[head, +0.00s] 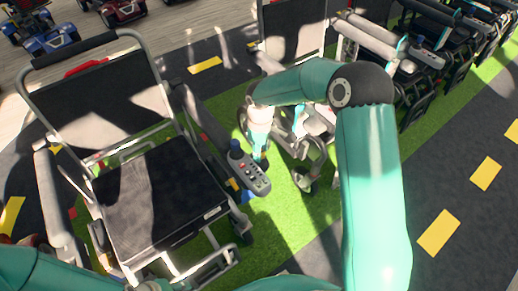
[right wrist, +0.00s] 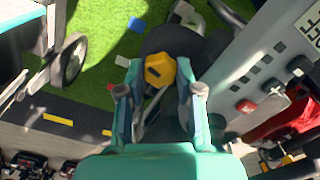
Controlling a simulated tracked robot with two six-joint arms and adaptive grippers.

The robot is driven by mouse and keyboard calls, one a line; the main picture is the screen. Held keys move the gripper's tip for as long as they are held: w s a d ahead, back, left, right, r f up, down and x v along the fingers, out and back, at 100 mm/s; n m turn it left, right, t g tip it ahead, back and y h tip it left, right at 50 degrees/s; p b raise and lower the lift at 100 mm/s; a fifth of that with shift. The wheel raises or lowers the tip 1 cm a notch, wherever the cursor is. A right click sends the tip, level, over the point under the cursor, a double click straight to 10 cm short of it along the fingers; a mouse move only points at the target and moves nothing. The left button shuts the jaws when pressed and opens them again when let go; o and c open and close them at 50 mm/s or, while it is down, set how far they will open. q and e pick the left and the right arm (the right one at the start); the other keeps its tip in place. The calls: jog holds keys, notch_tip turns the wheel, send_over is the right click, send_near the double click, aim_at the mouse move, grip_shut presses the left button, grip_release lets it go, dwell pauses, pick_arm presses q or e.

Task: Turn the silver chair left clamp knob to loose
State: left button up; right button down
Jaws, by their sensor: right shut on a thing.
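The silver chair (head: 160,200), with a black seat and backrest, stands at the left of the head view. A grey control panel (head: 250,173) with a joystick is at its right armrest side in the picture. My right gripper (head: 260,155) reaches down just beside that panel. In the right wrist view a yellow clamp knob (right wrist: 160,70) sits between my right fingertips, which are shut on it. The knob's marking or turn angle cannot be read. My left arm shows only at the bottom left; its gripper is out of view.
Red and blue scooters are at the upper left. Green turf (head: 270,222) is free in front of the panel.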

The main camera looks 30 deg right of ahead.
jog(key=n+p, duration=0.1)
jog(key=n, duration=0.6)
jog(key=shift+p, duration=0.35)
jog(key=c, duration=0.8)
grip_release()
jog(key=shift+o, duration=0.2)
notch_tip(320, 180, up, 12)
